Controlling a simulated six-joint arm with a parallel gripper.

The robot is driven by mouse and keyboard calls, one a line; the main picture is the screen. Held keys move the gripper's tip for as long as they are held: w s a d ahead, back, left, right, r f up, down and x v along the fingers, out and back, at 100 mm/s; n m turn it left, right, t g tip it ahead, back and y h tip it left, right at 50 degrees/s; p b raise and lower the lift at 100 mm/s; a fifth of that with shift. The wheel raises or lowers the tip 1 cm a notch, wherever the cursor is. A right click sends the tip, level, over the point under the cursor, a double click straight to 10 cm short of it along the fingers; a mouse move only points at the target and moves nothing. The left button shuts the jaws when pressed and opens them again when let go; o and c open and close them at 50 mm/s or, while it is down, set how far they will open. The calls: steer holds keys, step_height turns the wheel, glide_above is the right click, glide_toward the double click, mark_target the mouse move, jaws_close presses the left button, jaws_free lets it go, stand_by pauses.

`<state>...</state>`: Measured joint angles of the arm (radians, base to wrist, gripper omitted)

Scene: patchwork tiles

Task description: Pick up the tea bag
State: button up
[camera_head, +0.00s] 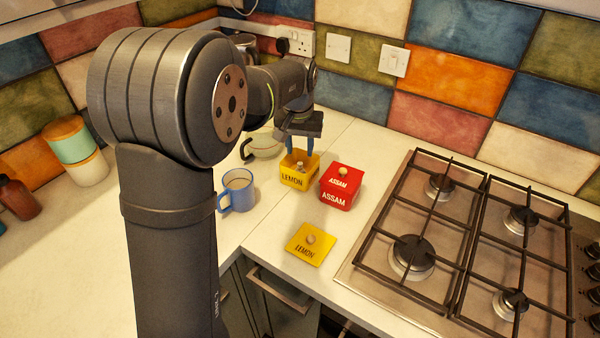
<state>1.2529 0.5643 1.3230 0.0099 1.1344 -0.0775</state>
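The open yellow LEMON tin (293,181) stands on the white worktop, left of the closed red ASSAM tin (336,198). Its yellow lid (305,252), with a round knob, lies on the worktop in front of it. Something small and pale (299,167) shows inside the LEMON tin; it may be a tea bag, but it is too small to tell. My gripper (300,149) points down just above the tin's opening. Its two blue fingers are apart, with nothing seen between them.
A blue mug (238,190) stands left of the tins. A pale bowl or pot (265,146) with a dark handle is behind it, partly hidden by my arm. A gas hob (395,213) lies to the right. Stacked canisters (78,152) stand far left. The worktop's front edge is close to the lid.

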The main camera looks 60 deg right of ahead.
mark_target(300, 163)
steer(key=f, duration=0.5)
steer(key=shift+w+d+f, duration=0.1)
steer(key=shift+d+f, duration=0.15)
steer(key=shift+f, duration=0.1)
jaws_close()
